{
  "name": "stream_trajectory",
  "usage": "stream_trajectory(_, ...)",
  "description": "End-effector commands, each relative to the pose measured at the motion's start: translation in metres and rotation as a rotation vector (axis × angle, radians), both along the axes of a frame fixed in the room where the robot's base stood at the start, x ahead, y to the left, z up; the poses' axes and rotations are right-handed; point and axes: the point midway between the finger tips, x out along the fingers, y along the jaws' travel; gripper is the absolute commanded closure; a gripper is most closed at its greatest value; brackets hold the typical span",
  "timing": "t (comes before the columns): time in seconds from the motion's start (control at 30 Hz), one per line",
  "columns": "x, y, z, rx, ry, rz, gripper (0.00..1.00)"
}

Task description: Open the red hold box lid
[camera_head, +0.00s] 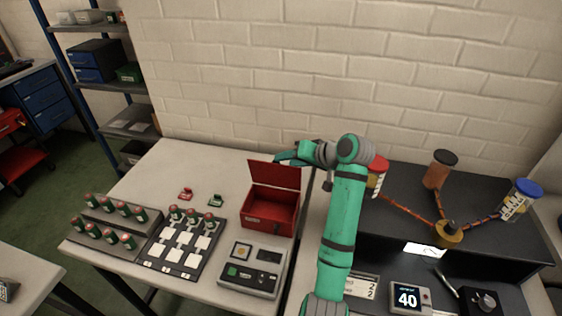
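The red hold box (268,218) stands on the white table, left of my arm. Its lid (274,174) is raised and stands nearly upright at the back, so the inside of the box shows. My green arm reaches up from the bottom of the view and bends left.
In front of the box is a grey device (252,270). To the left are a black-and-white grid board (180,246) and racks of small green bottles (108,222).

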Motion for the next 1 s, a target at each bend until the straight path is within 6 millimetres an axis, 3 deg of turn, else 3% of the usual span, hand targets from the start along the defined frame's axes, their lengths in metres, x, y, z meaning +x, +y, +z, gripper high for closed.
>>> stream_trajectory(0.3,-0.022,-0.022,0.021,-0.001,0.001,0.0,0.62)
stream_trajectory(0.83,-0.023,-0.022,0.023,-0.001,0.0,-0.001,0.62)
stream_trajectory(1.0,-0.025,-0.031,0.03,-0.015,-0.033,-0.06,0.62)
